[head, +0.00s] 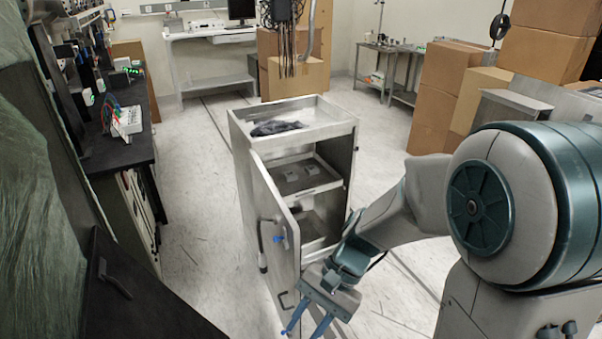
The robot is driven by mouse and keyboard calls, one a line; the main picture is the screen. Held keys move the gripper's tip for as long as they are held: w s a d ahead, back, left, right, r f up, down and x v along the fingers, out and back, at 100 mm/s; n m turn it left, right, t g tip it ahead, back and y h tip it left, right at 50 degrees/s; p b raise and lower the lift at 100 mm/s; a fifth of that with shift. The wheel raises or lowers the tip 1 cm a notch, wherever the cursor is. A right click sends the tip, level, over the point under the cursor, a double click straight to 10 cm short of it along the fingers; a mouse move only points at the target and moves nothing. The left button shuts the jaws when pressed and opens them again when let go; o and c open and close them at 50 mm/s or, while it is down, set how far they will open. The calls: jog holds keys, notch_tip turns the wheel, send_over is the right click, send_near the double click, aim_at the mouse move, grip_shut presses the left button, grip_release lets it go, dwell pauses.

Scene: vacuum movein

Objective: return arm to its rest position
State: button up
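My arm reaches in from the right of the head view, bent low in front of an open metal cabinet (240,150). My gripper (307,331) points down near the bottom edge of the picture. Its two blue fingers stand apart with nothing visible between them. It is just right of the lower part of the cabinet's open door (272,215); I cannot tell whether they touch. The door carries a handle with blue parts (280,238).
The cabinet has a dark cloth (276,128) in its top tray and shelves inside. A black workbench (118,150) stands at left, cardboard boxes (440,85) at right, and a white desk (205,38) behind. Floor (195,205) is clear between workbench and cabinet.

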jog(key=d+r+n+t+h+p, duration=0.2)
jog(key=d+r+n+t+h, duration=0.3)
jog(key=d+r, duration=0.6)
jog(key=d+t+h, duration=0.1)
jog(key=d+t, duration=0.1)
jog(key=d, duration=0.1)
jog(key=shift+s+t, duration=0.2)
jog(key=shift+t, duration=0.2)
jog(key=shift+r, duration=0.1)
dwell(1.0)
